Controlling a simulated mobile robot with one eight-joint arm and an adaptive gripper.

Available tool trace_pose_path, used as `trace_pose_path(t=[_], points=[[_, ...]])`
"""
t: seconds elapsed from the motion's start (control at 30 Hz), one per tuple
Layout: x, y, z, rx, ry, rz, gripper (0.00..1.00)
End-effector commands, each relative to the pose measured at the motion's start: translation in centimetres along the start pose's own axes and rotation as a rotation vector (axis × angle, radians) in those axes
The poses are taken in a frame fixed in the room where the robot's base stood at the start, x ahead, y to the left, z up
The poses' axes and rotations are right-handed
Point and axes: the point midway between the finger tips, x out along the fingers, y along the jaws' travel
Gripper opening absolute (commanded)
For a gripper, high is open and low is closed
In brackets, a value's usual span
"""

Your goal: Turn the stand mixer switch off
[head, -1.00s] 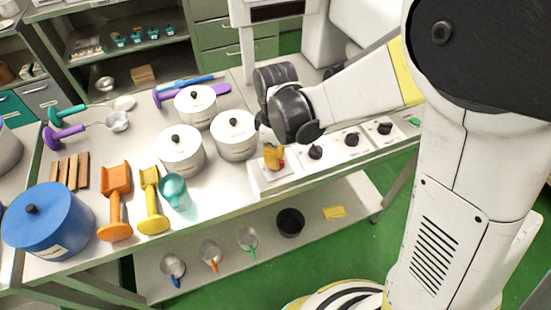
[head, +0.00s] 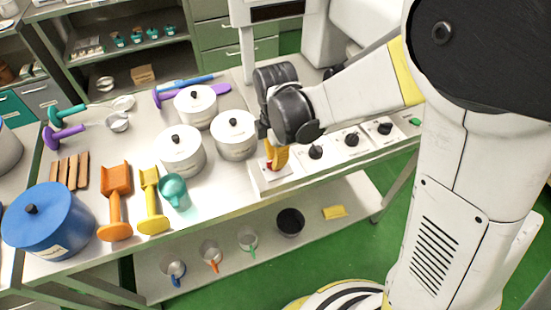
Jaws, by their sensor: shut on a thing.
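A yellow switch handle (head: 281,158) with red on it stands on the left end of a white control panel (head: 335,158) at the table's front edge. My gripper (head: 268,142) reaches down from the upper right, with its dark fingers at the left side of the handle. It is shut on the switch. The fingertips are small and partly hidden by my black wrist, so the exact contact is hard to see. A white machine (head: 325,42), possibly the stand mixer, stands behind my arm and is partly hidden.
Black knobs (head: 316,152) line the panel to the right of the switch. White lidded pots (head: 234,138) stand close to the left of my gripper. A teal cup (head: 173,190), yellow scoop (head: 152,210) and blue pot (head: 48,222) are farther left.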

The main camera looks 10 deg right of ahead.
Motion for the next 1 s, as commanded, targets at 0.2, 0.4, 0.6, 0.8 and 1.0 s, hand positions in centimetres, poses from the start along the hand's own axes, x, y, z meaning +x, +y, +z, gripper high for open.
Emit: trace_pose_path(t=[0.2, 0.4, 0.6, 0.8, 1.0], points=[[0.03, -0.04, 0.0, -0.02, 0.0, -0.001, 0.0], [0.03, -0.04, 0.0, -0.02, 0.0, -0.001, 0.0], [0.02, -0.03, 0.0, -0.02, 0.0, -0.001, 0.33], [0.01, -0.01, 0.0, -0.02, 0.0, 0.0, 0.33], [-0.79, -0.02, 0.0, -0.019, 0.0, 0.0, 0.33]])
